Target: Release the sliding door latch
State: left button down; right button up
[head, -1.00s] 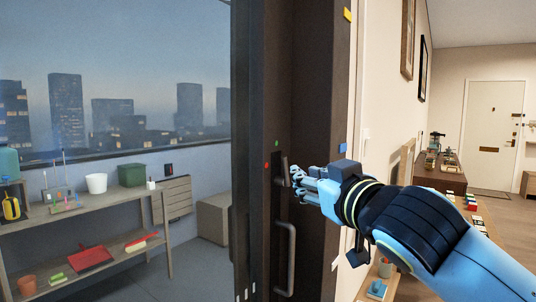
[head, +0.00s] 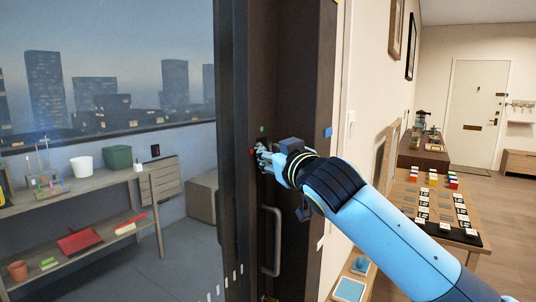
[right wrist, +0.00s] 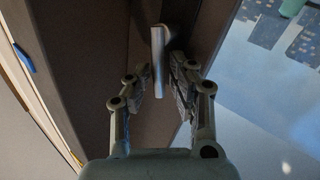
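The sliding door (head: 232,200) has a dark frame and a large glass pane. In the right wrist view its latch, a pale metal lever (right wrist: 157,62), hangs down from a round pivot. My right gripper (right wrist: 160,80) is open, with a finger on either side of the lever; I cannot tell whether either touches it. In the head view my right gripper (head: 263,158) is at the door frame and hides most of the latch. A red dot (head: 252,152) and a green dot (head: 262,129) mark the frame beside and above it. My left gripper is not in view.
A vertical pull handle (head: 270,242) is below my right gripper. Behind the glass stands a shelf (head: 80,184) with pots and bins. To the right, a low wooden table (head: 410,200) holds several small blocks and tiles. Open floor lies further back.

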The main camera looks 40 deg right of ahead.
grip_shut()
jog(key=m+g+p, duration=0.1)
jog(key=p, duration=0.2)
jog(key=d+m+p, duration=0.1)
jog(key=p, duration=0.2)
jog(key=shift+w+r+m+g+y, duration=0.15)
jog(key=shift+w+m+g+y, duration=0.15)
jog(key=shift+g+y, duration=0.1)
jog(key=shift+o, duration=0.4)
grip_release()
